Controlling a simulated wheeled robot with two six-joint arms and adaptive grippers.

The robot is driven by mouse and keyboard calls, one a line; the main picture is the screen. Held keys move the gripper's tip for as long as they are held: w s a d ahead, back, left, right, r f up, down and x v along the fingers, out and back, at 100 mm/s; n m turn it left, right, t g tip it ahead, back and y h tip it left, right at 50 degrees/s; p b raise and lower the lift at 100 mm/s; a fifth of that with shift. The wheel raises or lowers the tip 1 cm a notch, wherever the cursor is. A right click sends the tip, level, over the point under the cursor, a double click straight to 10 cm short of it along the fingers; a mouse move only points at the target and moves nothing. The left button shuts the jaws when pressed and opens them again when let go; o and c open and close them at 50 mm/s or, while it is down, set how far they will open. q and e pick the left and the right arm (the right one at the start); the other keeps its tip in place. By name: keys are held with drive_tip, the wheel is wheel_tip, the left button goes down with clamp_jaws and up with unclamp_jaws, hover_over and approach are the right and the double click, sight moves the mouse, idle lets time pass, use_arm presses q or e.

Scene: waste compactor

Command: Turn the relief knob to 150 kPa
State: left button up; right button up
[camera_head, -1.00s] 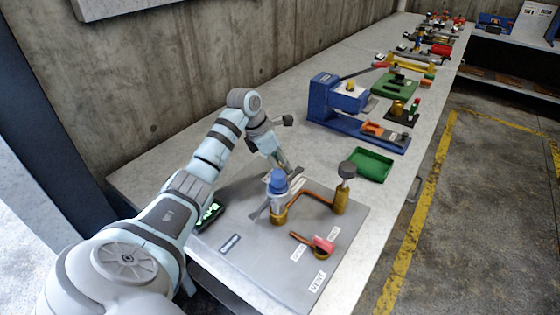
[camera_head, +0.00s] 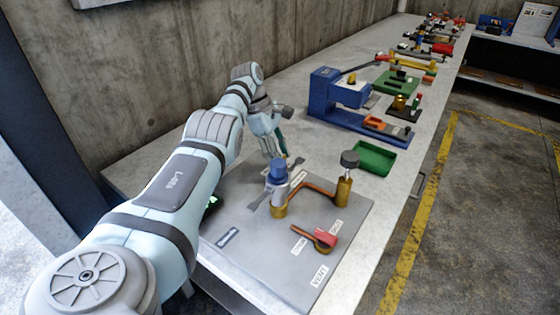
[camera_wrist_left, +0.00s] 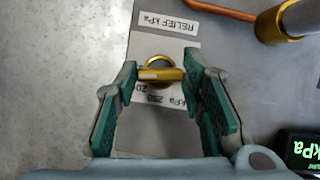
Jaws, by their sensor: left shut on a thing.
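The yellow relief knob (camera_wrist_left: 161,74) is a bar on a round brass base, seen in the left wrist view under an upside-down "RELIEF kPa" label (camera_wrist_left: 166,23). My left gripper (camera_wrist_left: 161,73) is shut on the knob, one teal-padded finger at each end of the bar. Upside-down scale numbers (camera_wrist_left: 152,92) show beside the knob, partly covered; its exact setting cannot be read. In the head view my left gripper (camera_head: 282,153) is low over the grey panel's far edge, and the knob cannot be made out. My right gripper is out of view.
The grey panel (camera_head: 255,262) bears a blue-capped cylinder (camera_head: 278,172), a copper pipe (camera_head: 316,190), a brass post (camera_head: 343,190) and a red-handled valve (camera_head: 326,238). A green kPa display (camera_wrist_left: 303,150) is cut off. A green tray (camera_head: 375,158) and blue press (camera_head: 340,95) stand beyond.

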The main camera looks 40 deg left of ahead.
use_arm(q)
drive_tip(key=shift+m+b, duration=0.35)
drive_tip(key=shift+m, duration=0.05)
drive_tip(key=o, duration=1.1)
drive_tip(key=shift+a, duration=0.1)
drive_tip(key=shift+o, duration=0.2)
